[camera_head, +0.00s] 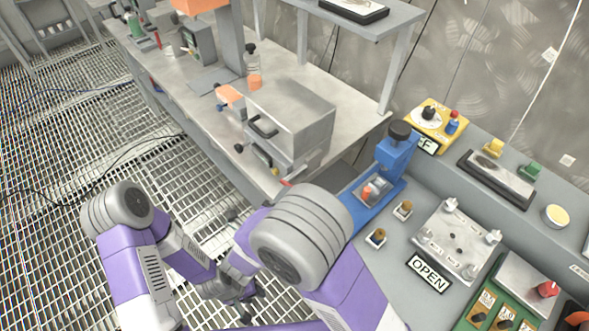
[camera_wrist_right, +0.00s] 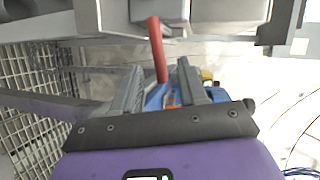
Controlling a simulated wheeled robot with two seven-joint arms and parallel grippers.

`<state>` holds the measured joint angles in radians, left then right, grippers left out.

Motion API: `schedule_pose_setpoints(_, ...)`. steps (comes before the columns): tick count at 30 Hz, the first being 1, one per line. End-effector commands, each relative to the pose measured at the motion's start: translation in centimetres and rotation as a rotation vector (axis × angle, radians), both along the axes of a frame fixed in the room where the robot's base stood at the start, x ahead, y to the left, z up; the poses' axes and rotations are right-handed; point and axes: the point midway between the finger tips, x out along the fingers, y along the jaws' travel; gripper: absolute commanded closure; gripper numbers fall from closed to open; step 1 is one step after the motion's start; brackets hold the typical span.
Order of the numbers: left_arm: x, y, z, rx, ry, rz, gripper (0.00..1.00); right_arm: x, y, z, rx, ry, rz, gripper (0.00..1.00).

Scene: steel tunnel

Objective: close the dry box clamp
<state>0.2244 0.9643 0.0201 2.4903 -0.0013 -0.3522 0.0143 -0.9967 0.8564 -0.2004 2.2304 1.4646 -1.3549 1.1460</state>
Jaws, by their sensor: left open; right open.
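The dry box appears to be the steel box (camera_head: 292,112) with a black handle, at the bench end. A red lever (camera_head: 287,183), seemingly its clamp handle, shows just below the box, partly hidden by my right arm. In the right wrist view the red lever (camera_wrist_right: 157,48) hangs tilted between the two fingers of my right gripper (camera_wrist_right: 160,66). The gripper is open, and I cannot tell whether a finger touches the lever. In the head view my right gripper is hidden behind my arm. My left gripper (camera_head: 246,304) is open and empty, low over the grating floor.
The steel bench (camera_head: 345,104) also carries a bottle (camera_head: 252,62) and small instruments. A blue stand (camera_head: 392,152) and a grey console with an OPEN label (camera_head: 429,272) stand right of my right arm. The grating floor (camera_head: 60,150) at left is largely clear.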

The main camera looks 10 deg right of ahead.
Motion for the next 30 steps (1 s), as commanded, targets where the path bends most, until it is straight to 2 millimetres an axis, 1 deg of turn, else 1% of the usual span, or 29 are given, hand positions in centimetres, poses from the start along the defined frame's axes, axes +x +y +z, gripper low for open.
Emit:
schedule_pose_setpoints(5, -0.1, 0.0, -0.6, 0.0, 0.001, 0.001, 0.6, 1.8, -1.3, -0.7, 0.0, 0.001, -0.005, 0.58)
schedule_pose_setpoints(9, -0.1, 0.0, -1.2, 0.0, 0.002, 0.0, 0.6, 3.8, -2.4, -1.3, -0.001, 0.001, -0.004, 0.58)
schedule_pose_setpoints(13, 0.0, 0.0, -1.5, 0.0, 0.001, 0.001, 0.6, 5.2, -3.2, -1.7, 0.0, 0.001, -0.003, 0.58)
schedule_pose_setpoints(18, 0.0, 0.0, -1.6, 0.0, 0.001, 0.001, 0.6, 6.0, -3.7, -1.9, -0.001, 0.003, -0.001, 0.58)
schedule_pose_setpoints(25, 0.0, 0.0, -1.6, 0.0, 0.001, 0.001, 0.6, 6.1, -3.7, -1.9, -0.001, 0.003, 0.0, 0.58)
schedule_pose_setpoints(26, 0.0, 0.0, -1.6, 0.0, 0.001, 0.001, 0.6, 6.1, -3.7, -1.9, -0.001, 0.002, 0.0, 0.59)
schedule_pose_setpoints(30, 0.0, 0.0, -1.6, 0.0, 0.001, 0.001, 0.6, 6.1, -3.7, -1.9, -0.001, 0.002, 0.0, 0.81)
